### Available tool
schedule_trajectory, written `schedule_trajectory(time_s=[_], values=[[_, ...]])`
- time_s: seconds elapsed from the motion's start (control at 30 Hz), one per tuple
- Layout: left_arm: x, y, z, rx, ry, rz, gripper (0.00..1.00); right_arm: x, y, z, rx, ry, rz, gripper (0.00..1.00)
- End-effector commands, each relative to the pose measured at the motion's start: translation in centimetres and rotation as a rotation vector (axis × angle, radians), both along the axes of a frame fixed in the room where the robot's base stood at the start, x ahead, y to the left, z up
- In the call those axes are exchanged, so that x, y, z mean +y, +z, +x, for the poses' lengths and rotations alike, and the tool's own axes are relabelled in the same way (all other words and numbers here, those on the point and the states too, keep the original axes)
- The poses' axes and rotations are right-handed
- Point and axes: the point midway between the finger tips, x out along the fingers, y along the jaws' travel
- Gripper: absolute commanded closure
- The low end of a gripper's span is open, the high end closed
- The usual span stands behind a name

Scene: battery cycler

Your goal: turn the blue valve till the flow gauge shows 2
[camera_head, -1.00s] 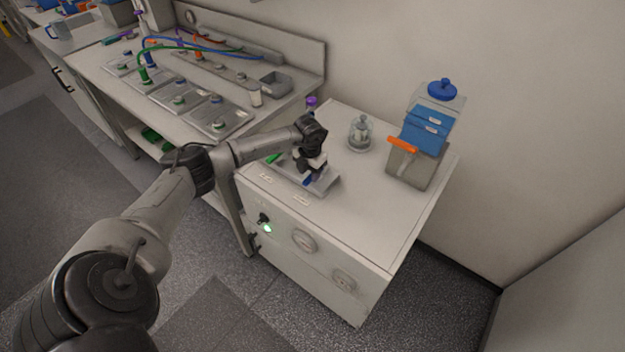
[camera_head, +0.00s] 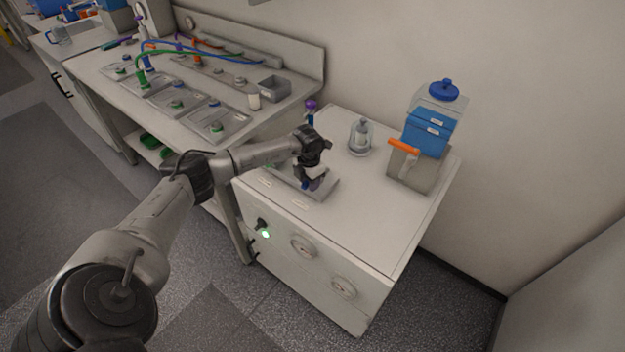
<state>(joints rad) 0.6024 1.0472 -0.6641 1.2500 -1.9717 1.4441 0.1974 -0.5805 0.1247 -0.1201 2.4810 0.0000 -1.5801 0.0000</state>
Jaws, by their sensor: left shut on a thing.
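My left gripper (camera_head: 309,183) points down over the grey valve plate (camera_head: 329,188) on the white cabinet top. It is shut on the blue valve (camera_head: 305,185), of which only a small part shows below the fingers. A bit of a green valve (camera_head: 268,166) shows at the plate's left end, mostly behind my arm. Two round gauges, one on the left (camera_head: 303,247) and one on the right (camera_head: 343,287), sit on the cabinet front. Their needles are too small to read, and I cannot tell which is the flow gauge. My right gripper is not in view.
A glass jar (camera_head: 360,137) and a grey box with an orange handle and blue container (camera_head: 427,135) stand at the back of the cabinet (camera_head: 375,220). A purple-topped post (camera_head: 311,113) stands behind my gripper. The front right of the top is clear.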

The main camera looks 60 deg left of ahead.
Motion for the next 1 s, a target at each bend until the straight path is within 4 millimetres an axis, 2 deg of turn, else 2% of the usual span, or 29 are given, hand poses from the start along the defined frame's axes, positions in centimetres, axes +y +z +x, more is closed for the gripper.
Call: schedule_trajectory(time_s=[0.03, 0.1, 0.3, 0.43, 0.77, 0.9, 1.0], values=[[0.9, -0.5, -0.2, 0.001, -0.059, 0.01, 0.68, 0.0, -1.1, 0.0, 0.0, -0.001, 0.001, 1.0], [1.4, -0.5, -0.3, 0.003, -0.147, 0.013, 0.64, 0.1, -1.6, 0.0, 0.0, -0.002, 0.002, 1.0], [2.5, -0.3, -0.5, 0.008, -0.323, 0.015, 0.46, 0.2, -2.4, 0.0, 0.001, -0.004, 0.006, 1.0], [2.8, -0.1, -0.6, 0.01, -0.365, 0.016, 0.37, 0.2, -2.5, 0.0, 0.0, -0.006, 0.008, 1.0], [2.9, -0.1, -0.5, 0.008, -0.378, 0.017, 0.33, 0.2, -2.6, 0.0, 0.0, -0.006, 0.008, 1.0], [3.5, -0.4, -0.3, 0.007, -0.493, 0.017, 0.31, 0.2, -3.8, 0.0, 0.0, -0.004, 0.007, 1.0], [4.0, -0.4, 0.1, 0.003, -0.624, 0.016, 0.42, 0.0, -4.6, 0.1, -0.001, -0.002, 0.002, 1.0]])
